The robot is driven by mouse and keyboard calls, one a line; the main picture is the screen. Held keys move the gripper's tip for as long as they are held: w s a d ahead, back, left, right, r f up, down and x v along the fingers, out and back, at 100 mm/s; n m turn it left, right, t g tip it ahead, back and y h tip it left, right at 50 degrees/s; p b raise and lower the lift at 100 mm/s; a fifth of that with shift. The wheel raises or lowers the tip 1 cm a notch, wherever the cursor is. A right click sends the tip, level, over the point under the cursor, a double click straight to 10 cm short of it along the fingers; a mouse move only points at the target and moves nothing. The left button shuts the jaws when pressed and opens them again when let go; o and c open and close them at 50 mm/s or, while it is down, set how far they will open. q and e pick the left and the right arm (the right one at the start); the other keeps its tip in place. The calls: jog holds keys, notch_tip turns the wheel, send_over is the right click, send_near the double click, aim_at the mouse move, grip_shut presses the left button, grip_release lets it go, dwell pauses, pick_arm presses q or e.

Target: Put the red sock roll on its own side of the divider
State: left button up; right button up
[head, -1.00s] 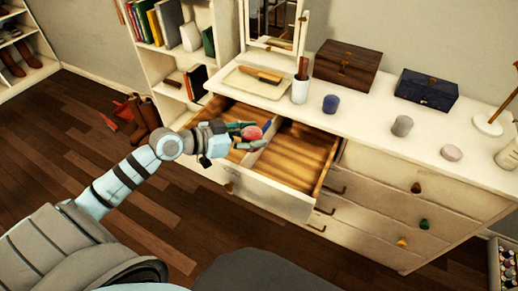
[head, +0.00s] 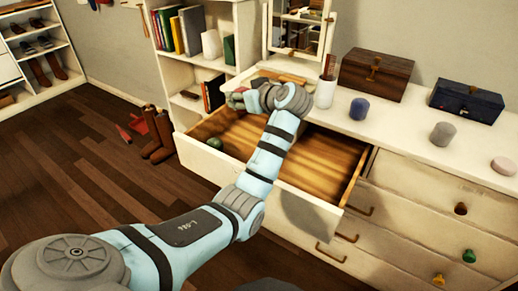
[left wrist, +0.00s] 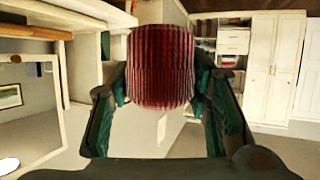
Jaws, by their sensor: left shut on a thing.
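The red sock roll (left wrist: 161,68) is ribbed and sits between the two green fingers of my left gripper (left wrist: 160,88) in the left wrist view. The gripper is shut on it. In the head view my left gripper (head: 240,98) is above the back left of the open drawer (head: 325,160), near the dresser top, and the roll is small and partly hidden there. My left arm crosses the drawer and hides most of the divider. A green roll (head: 215,143) lies in the left part of the drawer. The right part looks empty. My right gripper is not in view.
On the dresser top are a white cup (head: 325,92), a blue jar (head: 359,109), a brown box (head: 375,74) and a dark blue box (head: 467,100). A mirror (head: 299,30) stands behind the drawer. Brown boots (head: 158,133) stand on the floor at left.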

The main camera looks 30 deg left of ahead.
pick_arm(q)
notch_tip(320, 180, down, 15)
jog(key=b, duration=0.3)
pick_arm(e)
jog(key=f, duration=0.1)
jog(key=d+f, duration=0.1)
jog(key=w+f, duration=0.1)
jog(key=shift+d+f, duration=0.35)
pick_arm(q)
jog(key=shift+a+f, duration=0.1)
jog(key=shift+f+b, duration=0.55)
jog(key=shift+b, duration=0.1)
jog(key=o, duration=1.1)
jog(key=shift+o, duration=0.2)
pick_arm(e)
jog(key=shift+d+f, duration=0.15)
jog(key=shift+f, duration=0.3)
